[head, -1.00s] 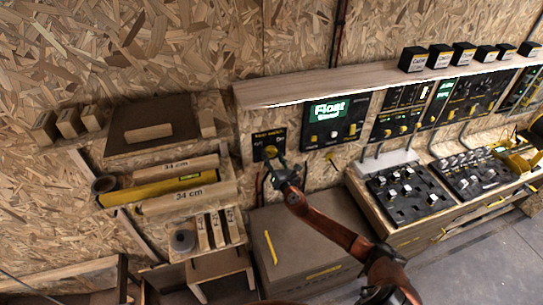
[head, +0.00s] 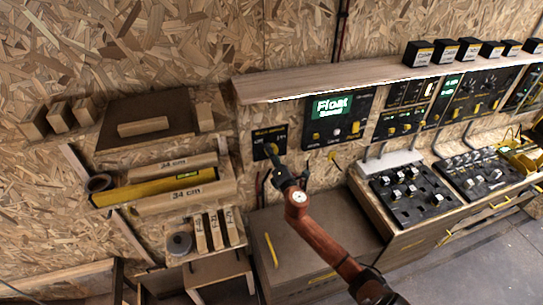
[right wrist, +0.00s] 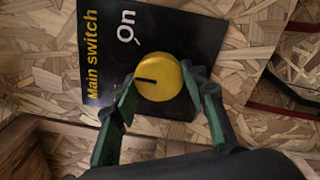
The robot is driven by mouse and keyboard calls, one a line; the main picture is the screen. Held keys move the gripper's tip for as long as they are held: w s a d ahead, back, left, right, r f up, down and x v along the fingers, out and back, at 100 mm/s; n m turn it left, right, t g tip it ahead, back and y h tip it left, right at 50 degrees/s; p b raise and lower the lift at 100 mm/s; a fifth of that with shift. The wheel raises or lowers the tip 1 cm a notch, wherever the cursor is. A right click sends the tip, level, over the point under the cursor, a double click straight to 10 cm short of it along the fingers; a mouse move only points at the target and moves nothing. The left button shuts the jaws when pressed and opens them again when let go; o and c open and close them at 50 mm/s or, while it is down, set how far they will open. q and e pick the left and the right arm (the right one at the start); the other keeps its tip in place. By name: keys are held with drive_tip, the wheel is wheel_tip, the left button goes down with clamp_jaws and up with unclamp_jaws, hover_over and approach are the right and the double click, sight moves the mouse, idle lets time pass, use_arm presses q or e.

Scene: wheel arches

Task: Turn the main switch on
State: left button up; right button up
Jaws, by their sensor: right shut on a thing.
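The main switch panel (head: 269,139) is a small black plate on the chipboard wall, left of the green-lit display. In the right wrist view the panel (right wrist: 185,32) shows yellow "Main switch" and white "On" lettering, turned sideways. Its round yellow knob (right wrist: 160,76) has a black pointer line lying about level in the picture, toward the knob's left side, not in line with "On". My right gripper (right wrist: 166,92) is shut on the knob, with one green-padded finger on each side. In the head view the right gripper (head: 274,160) partly covers the knob. My left gripper is out of view.
A wooden shelf (head: 350,82) juts out above the panels. The Float display panel (head: 338,118) is just right of the switch. A brown cabinet (head: 320,240) stands below. Wooden blocks (head: 215,230) are at the left, and a control desk (head: 410,190) is at the right.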

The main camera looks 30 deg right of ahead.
drive_tip(key=shift+m+h, duration=0.3)
drive_tip(key=shift+m, duration=4.2)
drive_tip(key=o, duration=1.2)
drive_tip(key=shift+c, duration=0.2)
drive_tip(key=shift+s, duration=0.1)
drive_tip(key=v, duration=1.1)
drive_tip(key=shift+s, duration=0.4)
drive_tip(key=shift+a, duration=0.15)
